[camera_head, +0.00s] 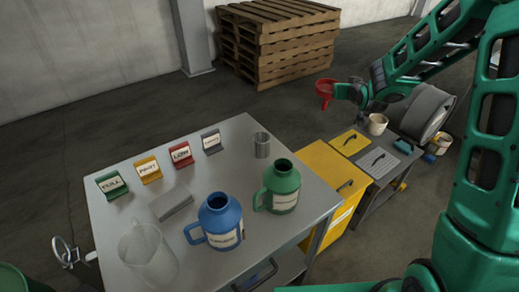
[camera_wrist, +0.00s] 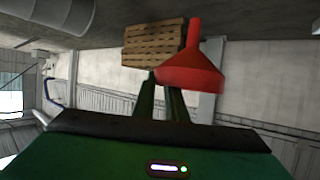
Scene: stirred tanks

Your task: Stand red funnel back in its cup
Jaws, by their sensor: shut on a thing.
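The red funnel (camera_head: 325,87) is held in the air at the end of my arm, beyond the cream cup, with its wide mouth up and its narrow stem down in the head view. My gripper (camera_head: 337,91) is shut on it at its side. In the wrist view the funnel (camera_wrist: 190,76) shows at the tips of my gripper fingers (camera_wrist: 163,84). A cream cup (camera_head: 377,124) stands on the grey side surface, below and to the right of the funnel. A grey cup (camera_head: 262,145) stands on the metal table. Which cup belongs to the funnel is not clear.
The metal table (camera_head: 135,177) bears a blue jug (camera_head: 219,222), a green jug (camera_head: 281,186), a clear pitcher (camera_head: 147,255) and several label signs (camera_head: 181,153). A yellow cabinet (camera_head: 329,171) stands beside it. A grey drum (camera_head: 427,109) lies right of the cream cup. Pallets (camera_head: 278,42) stand behind.

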